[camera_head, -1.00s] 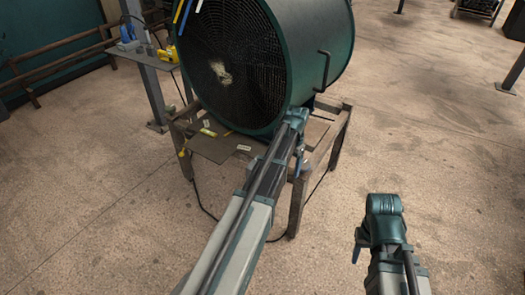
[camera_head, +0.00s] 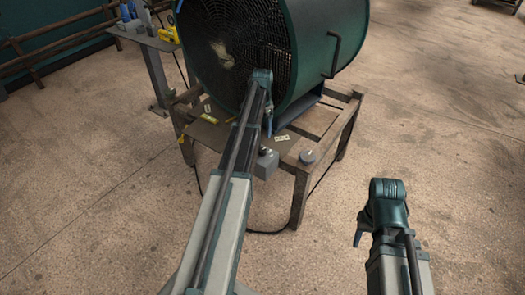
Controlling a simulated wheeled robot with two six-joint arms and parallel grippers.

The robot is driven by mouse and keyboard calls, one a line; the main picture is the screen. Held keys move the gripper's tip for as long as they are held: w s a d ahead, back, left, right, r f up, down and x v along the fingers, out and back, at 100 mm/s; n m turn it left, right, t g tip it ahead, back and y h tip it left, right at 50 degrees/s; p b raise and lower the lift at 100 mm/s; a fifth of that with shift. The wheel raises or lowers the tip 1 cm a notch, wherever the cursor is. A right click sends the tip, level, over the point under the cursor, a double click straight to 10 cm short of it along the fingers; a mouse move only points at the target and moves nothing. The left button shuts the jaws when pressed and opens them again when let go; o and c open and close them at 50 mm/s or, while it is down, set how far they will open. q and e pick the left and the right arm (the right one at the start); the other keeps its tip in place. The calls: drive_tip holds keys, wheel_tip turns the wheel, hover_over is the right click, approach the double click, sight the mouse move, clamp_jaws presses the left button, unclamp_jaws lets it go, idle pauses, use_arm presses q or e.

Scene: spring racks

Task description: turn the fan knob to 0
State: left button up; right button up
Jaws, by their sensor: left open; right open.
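The large dark green drum fan (camera_head: 305,45) stands on a brown metal-frame table (camera_head: 325,118). A small grey box (camera_head: 266,163) sits at the table's front edge, partly hidden by my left arm; a small light part shows on its top. I cannot read any knob setting. A round grey disc (camera_head: 307,157) lies on the table's front right corner. My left gripper (camera_head: 269,128) is open and hangs above the table, in front of the fan grille, behind the grey box in the picture. My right gripper (camera_head: 358,237) is open and empty over the floor, right of the table.
A small white label (camera_head: 282,138) and a yellow item (camera_head: 207,114) lie on the tabletop. A side stand (camera_head: 150,42) with blue and yellow tools is at the upper left. A cable (camera_head: 262,232) runs along the floor. Floor to the right is clear.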

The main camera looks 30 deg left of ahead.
sight(262, 149)
use_arm(q)
wheel_tip(262, 149, down, 12)
drive_tip(key=b, duration=1.1)
clamp_jaws()
